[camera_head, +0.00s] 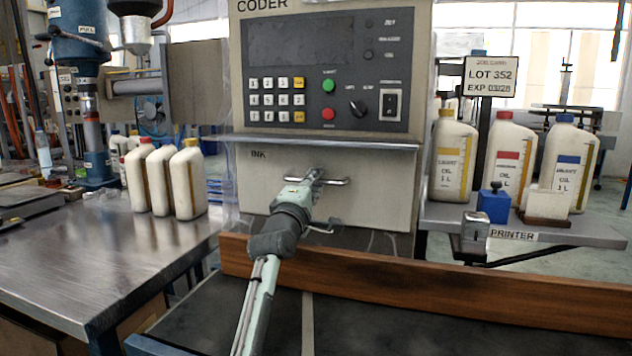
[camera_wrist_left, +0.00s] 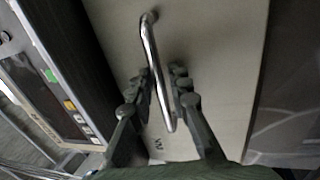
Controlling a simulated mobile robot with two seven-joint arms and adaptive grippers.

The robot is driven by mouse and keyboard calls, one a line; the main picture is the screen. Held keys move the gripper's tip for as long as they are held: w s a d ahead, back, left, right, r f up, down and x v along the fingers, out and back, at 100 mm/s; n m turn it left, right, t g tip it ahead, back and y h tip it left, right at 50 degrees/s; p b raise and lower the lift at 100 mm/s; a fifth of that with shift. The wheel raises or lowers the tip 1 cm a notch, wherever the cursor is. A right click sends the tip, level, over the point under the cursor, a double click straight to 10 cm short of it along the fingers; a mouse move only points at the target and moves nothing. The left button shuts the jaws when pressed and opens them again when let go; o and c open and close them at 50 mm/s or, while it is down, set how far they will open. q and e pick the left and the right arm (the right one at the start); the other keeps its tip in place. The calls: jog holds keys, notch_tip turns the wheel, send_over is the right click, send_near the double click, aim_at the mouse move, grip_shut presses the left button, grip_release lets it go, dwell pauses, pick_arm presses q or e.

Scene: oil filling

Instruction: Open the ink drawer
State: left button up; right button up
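The ink drawer (camera_head: 385,185) is the beige front marked INK below the coder's control panel. It looks shut, under a metal ledge. Its metal bar handle (camera_head: 335,182) runs across the upper middle of the front. My left gripper (camera_head: 312,178) is at the handle's left part in the head view. In the left wrist view the handle (camera_wrist_left: 152,50) passes between the two fingers of my left gripper (camera_wrist_left: 162,82). The fingers stand apart, one on each side of the bar, with small gaps visible. My right gripper is not in view.
The coder panel (camera_head: 310,85) is above the drawer. A wooden rail (camera_head: 430,290) runs along the conveyor below it. White bottles (camera_head: 188,183) stand on the left metal table. Oil bottles (camera_head: 505,155) and a blue block (camera_head: 494,206) are on the right shelf.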

pick_arm(q)
grip_shut()
jog(key=shift+a, duration=0.1)
dwell(0.4)
